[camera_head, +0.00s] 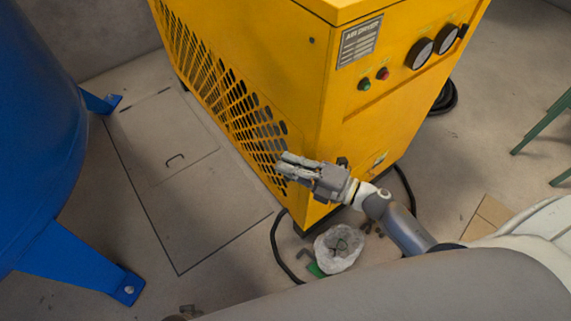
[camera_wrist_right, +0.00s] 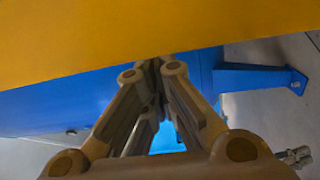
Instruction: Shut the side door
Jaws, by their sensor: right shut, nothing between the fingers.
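The yellow air dryer cabinet (camera_head: 375,90) stands upright in the middle of the head view. Its left side carries a slotted panel (camera_head: 222,85), which looks like the side door. It looks about flush with the cabinet, but I cannot tell whether a small gap is left. My right gripper (camera_head: 283,167) is shut and empty, in front of the lower front end of this panel. I cannot tell whether it touches. In the right wrist view the shut fingers (camera_wrist_right: 152,66) point past a yellow surface (camera_wrist_right: 150,35) towards blue. My left gripper is not in view.
A blue tank (camera_head: 38,120) with feet stands at the left. A floor hatch (camera_head: 175,165) with a small handle lies between tank and cabinet. A black cable and a whitish bag (camera_head: 338,249) lie by the cabinet's front corner. Green legs (camera_head: 545,125) stand at the right.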

